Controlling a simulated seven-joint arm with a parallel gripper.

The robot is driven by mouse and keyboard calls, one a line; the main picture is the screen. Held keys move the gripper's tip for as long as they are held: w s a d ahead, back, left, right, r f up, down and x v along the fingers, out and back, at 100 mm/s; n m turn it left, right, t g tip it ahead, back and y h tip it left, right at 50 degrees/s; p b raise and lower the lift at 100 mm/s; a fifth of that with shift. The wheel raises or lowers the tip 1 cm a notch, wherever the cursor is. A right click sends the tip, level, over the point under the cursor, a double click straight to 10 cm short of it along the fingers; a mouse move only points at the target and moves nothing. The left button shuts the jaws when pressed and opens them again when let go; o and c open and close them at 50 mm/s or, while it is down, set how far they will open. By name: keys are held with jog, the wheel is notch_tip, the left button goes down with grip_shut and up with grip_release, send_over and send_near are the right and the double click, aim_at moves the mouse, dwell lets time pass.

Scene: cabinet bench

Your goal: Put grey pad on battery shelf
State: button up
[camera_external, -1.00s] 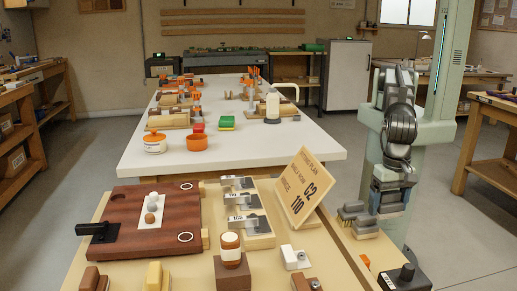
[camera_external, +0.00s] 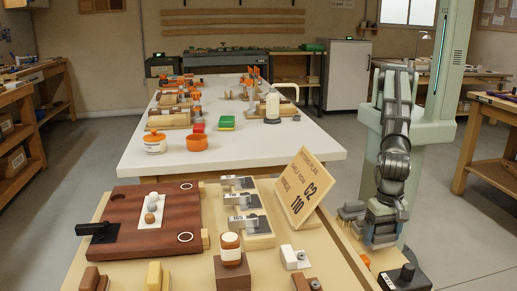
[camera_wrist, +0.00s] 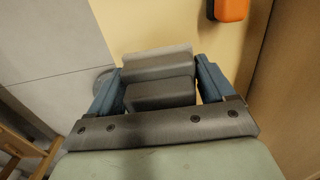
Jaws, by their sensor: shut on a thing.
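My gripper (camera_external: 380,236) is low at the right end of the bench, over the grey pads. In the wrist view its two blue fingers (camera_wrist: 160,88) are shut on a grey pad (camera_wrist: 162,95), one finger on each side. A second grey piece (camera_wrist: 155,64) shows just beyond it. In the external view another grey pad (camera_external: 351,210) shows left of my gripper, and the held pad is mostly hidden. I cannot tell whether the held pad still touches the bench. No battery shelf can be identified for certain.
An angled sign (camera_external: 304,188) stands left of my gripper. Labelled stands (camera_external: 254,235), a brown board (camera_external: 125,215) and a jar (camera_external: 231,250) on a block lie further left. A black knobbed box (camera_external: 404,280) and an orange piece (camera_wrist: 231,9) are close by.

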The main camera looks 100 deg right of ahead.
aim_at(380, 243)
jog(key=shift+f, duration=1.65)
jog(key=o, duration=0.9)
jog(key=shift+f, duration=0.1)
jog(key=shift+o, duration=0.2)
notch_tip(380, 243, up, 12)
jog(key=shift+r, duration=0.15)
